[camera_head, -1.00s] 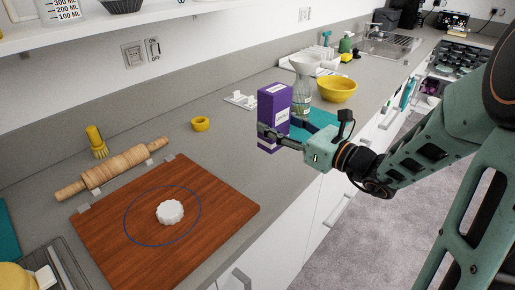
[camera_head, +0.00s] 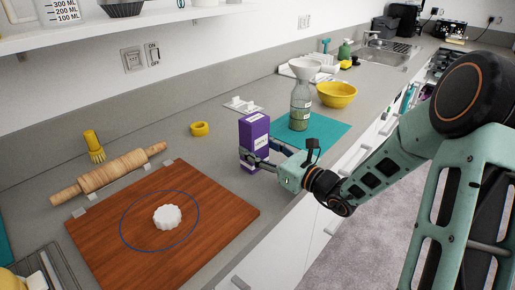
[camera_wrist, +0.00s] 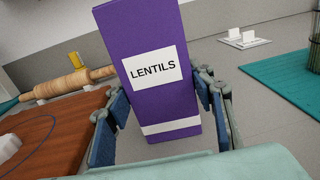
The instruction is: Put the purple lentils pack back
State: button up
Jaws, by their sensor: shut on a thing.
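The purple lentils pack (camera_head: 254,141) is an upright box with a white label reading LENTILS. It is between the fingers of my gripper (camera_head: 262,160), which is shut on its lower part. In the wrist view the pack (camera_wrist: 158,105) fills the middle, slightly tilted in the picture, with the gripper's blue pads (camera_wrist: 162,112) on both sides. The pack is over the grey counter, right of the wooden board. I cannot tell whether its base touches the counter.
A wooden board (camera_head: 225,200) with a white scalloped piece (camera_head: 167,217) lies at left, with a rolling pin (camera_head: 110,174) behind. A teal mat (camera_head: 328,133) bears a bottle with a funnel (camera_head: 300,105). A yellow bowl (camera_head: 337,94) and a yellow ring (camera_head: 199,129) stand nearby.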

jog(key=shift+f, duration=0.15)
jog(key=o, duration=1.5)
jog(key=shift+o, duration=0.2)
